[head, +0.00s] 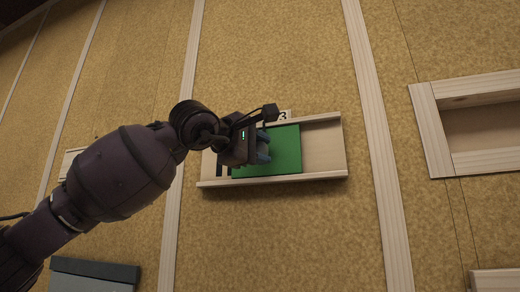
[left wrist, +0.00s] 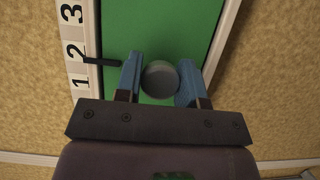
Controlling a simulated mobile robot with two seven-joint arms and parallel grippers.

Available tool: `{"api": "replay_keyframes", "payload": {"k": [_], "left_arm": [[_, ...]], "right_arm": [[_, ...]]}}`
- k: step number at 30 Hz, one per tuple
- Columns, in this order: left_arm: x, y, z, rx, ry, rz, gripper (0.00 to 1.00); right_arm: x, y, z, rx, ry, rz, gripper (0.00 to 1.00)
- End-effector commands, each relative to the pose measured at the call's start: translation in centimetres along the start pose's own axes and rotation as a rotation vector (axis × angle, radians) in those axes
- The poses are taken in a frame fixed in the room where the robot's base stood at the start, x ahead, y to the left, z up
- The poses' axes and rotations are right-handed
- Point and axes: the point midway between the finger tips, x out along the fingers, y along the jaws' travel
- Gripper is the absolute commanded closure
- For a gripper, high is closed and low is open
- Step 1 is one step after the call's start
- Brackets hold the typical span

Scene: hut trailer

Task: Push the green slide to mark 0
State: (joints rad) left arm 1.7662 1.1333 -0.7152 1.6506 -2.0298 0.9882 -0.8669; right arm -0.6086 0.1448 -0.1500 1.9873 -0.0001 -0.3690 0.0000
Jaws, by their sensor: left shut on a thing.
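The green slide (head: 288,150) sits in a light wooden frame (head: 325,178) on the wall. In the left wrist view the slide (left wrist: 158,25) carries a round grey knob (left wrist: 160,79). My left gripper (head: 264,146) is over the slide, with its blue fingers shut on the knob from both sides. A black pointer (left wrist: 101,61) juts from the slide's edge to a white number strip (left wrist: 75,35). The pointer stands between 2 and 1, nearer 2. Mark 0 is hidden in both views. My right gripper is not in view.
Wooden battens (head: 379,150) run up the tan wall on both sides of the frame. An open wooden recess (head: 433,130) is at the right. A grey box-like thing (head: 95,272) is at the lower left.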

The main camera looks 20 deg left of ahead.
Motion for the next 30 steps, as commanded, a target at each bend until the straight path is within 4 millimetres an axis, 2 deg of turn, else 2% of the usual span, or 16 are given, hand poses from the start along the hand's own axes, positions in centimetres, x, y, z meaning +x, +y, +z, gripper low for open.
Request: {"api": "replay_keyframes", "payload": {"k": [5, 7, 15, 18, 29, 30], "left_arm": [[0.0, -0.1, -0.1, 0.000, 0.000, -0.002, 1.00], [-0.2, -0.1, -0.8, -0.002, 0.002, -0.003, 1.00], [-2.5, 0.0, -6.3, -0.003, 0.005, -0.002, 1.00], [-3.0, 0.0, -7.4, -0.001, 0.002, -0.003, 1.00], [-3.3, 0.0, -7.9, 0.000, 0.002, -0.002, 1.00], [-3.3, 0.0, -7.9, 0.000, 0.002, -0.001, 0.58]], "right_arm": [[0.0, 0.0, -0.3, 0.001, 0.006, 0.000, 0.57], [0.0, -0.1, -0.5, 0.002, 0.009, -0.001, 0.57], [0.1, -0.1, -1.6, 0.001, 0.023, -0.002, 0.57], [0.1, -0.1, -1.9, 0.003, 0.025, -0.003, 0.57], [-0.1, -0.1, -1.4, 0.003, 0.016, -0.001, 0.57], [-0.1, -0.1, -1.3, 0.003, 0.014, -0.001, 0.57]]}}
